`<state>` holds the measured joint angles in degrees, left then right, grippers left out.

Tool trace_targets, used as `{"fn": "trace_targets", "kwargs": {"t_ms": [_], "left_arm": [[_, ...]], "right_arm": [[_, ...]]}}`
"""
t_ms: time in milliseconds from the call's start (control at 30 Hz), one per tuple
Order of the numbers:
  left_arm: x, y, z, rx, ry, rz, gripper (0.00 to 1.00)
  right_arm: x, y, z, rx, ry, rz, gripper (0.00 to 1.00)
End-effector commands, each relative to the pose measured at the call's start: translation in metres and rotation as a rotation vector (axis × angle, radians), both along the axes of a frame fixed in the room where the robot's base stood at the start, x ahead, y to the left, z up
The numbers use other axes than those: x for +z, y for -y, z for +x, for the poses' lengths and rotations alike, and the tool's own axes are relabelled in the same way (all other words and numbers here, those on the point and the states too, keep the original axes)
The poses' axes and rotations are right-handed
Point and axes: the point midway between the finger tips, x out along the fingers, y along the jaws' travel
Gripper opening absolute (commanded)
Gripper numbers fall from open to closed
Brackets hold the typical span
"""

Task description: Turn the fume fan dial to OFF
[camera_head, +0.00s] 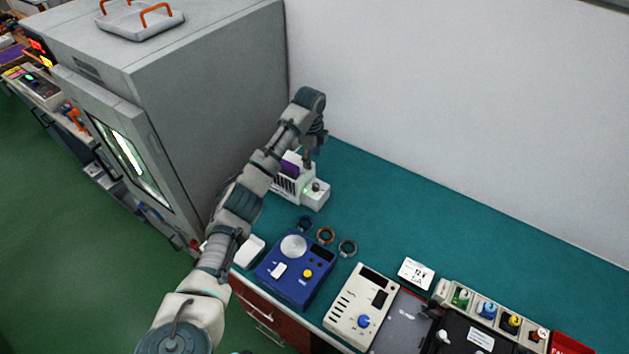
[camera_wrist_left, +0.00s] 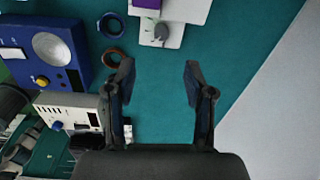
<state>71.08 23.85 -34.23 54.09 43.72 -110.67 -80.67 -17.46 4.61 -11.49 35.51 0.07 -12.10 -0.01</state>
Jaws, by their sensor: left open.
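A small white unit (camera_head: 290,187) with a vented side and a purple panel stands on the teal bench beside the big grey cabinet. A low white box on its right carries a small grey dial (camera_head: 317,187) and a green light; this looks like the fume fan control. The dial also shows at the top of the left wrist view (camera_wrist_left: 161,32), its setting too small to read. My left gripper (camera_head: 308,162) is above and just behind the unit, partly hidden by its own wrist. In the wrist view its fingers (camera_wrist_left: 159,75) are apart and empty, clear of the dial.
A blue box (camera_head: 295,270) with a round pale disc and yellow knob, several rings, and a cream box (camera_head: 358,305) with a blue knob sit nearer the front. The grey cabinet (camera_head: 210,95) walls the left. The bench (camera_head: 440,215) right of the unit is bare.

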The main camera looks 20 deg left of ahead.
Motion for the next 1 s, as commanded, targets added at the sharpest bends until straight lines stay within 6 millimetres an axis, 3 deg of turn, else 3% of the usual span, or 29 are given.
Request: {"fn": "trace_targets", "kwargs": {"t_ms": [300, 500, 700, 1000], "left_arm": [[-0.081, 0.001, 0.006, 0.001, -0.007, -0.001, 0.53], [-0.118, -0.001, 0.006, 0.001, -0.004, -0.002, 0.53], [-0.136, 0.0, 0.008, 0.002, -0.003, -0.001, 0.53], [-0.138, 0.002, 0.008, 0.0, -0.002, 0.001, 0.53]], "right_arm": [[0.003, 0.001, 0.003, 0.002, -0.003, -0.003, 0.4], [0.003, 0.0, 0.004, 0.0, -0.003, -0.003, 0.4], [0.003, -0.001, 0.003, -0.001, -0.004, -0.002, 0.4], [0.003, -0.003, 0.002, -0.002, -0.003, 0.001, 0.4]]}}
